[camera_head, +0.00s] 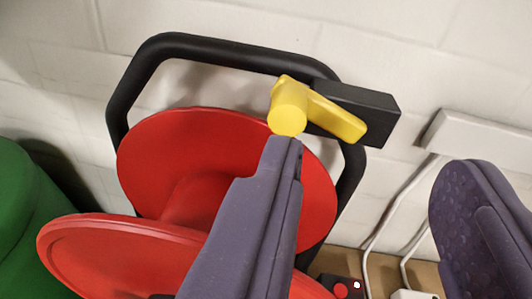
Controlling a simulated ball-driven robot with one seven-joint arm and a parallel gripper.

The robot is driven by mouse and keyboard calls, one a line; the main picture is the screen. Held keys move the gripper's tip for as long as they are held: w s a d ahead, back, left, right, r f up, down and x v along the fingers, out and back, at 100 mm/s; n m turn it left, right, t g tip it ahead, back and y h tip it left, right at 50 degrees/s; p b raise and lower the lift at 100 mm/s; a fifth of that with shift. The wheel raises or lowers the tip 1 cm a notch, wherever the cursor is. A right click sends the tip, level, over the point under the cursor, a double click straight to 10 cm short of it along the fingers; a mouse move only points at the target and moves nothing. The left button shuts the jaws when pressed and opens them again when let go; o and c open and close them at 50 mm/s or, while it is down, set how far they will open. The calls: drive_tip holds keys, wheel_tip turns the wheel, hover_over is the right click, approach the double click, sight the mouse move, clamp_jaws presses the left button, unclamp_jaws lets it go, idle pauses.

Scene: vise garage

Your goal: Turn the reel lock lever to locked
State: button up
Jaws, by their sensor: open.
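The reel lock lever (335,115) is yellow, with a round hub at its left and an arm pointing to the right and slightly down. It sits in front of a black block (372,108) on the reel's black frame (190,48). The red reel (150,160) stands below and left of it. My gripper (370,165) is open and empty, with two purple-grey fingers spread wide. The left finger's tip is just below the lever's hub in the picture; I cannot tell whether they touch. The right finger is well to the right of the lever. The left finger hides part of the reel.
A white brick wall (420,45) is behind the reel. A white box (475,135) with white cables is at the right. A green rounded object (30,220) is at the left edge. A dark piece with a red button (341,290) is at the bottom.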

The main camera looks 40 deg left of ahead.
sight(288, 122)
drive_tip(key=w+a, duration=0.1)
drive_tip(key=a, duration=0.1)
drive_tip(key=w+a+f+y, duration=0.1)
drive_tip(key=w+a, duration=0.1)
drive_tip(key=w+a+f+y, duration=0.1)
drive_tip(key=a, duration=0.1)
drive_tip(key=shift+w+a+f+b, duration=0.2)
drive_tip(key=shift+w+b, duration=0.1)
drive_tip(key=shift+w, duration=0.1)
clamp_jaws()
